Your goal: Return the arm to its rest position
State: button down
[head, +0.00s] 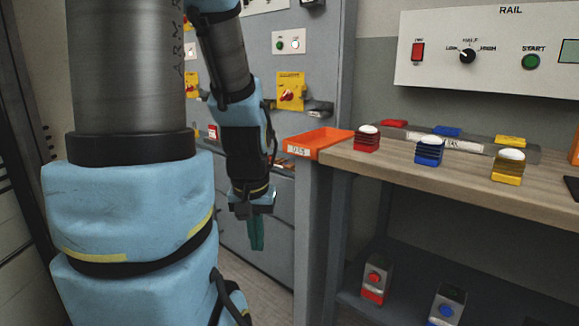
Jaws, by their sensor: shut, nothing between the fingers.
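My arm, in light blue covers with grey links, fills the left of the head view. It hangs with its end pointing down in front of the grey cabinet. My gripper (256,234) is at the lower end, left of the workbench and a little below its top. The green fingers are together, with nothing seen between them. It touches nothing that I can see.
The wooden workbench (400,172) holds an orange tray (318,145) and red (367,140), blue (429,152) and yellow (508,168) ribbed blocks with white tops. Button boxes (376,279) stand on the lower shelf. The grey cabinet (285,215) stands behind my gripper.

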notch_tip(320, 180, up, 16)
jog(key=p, duration=1.6)
jog(key=shift+f, duration=0.1)
dwell(0.5)
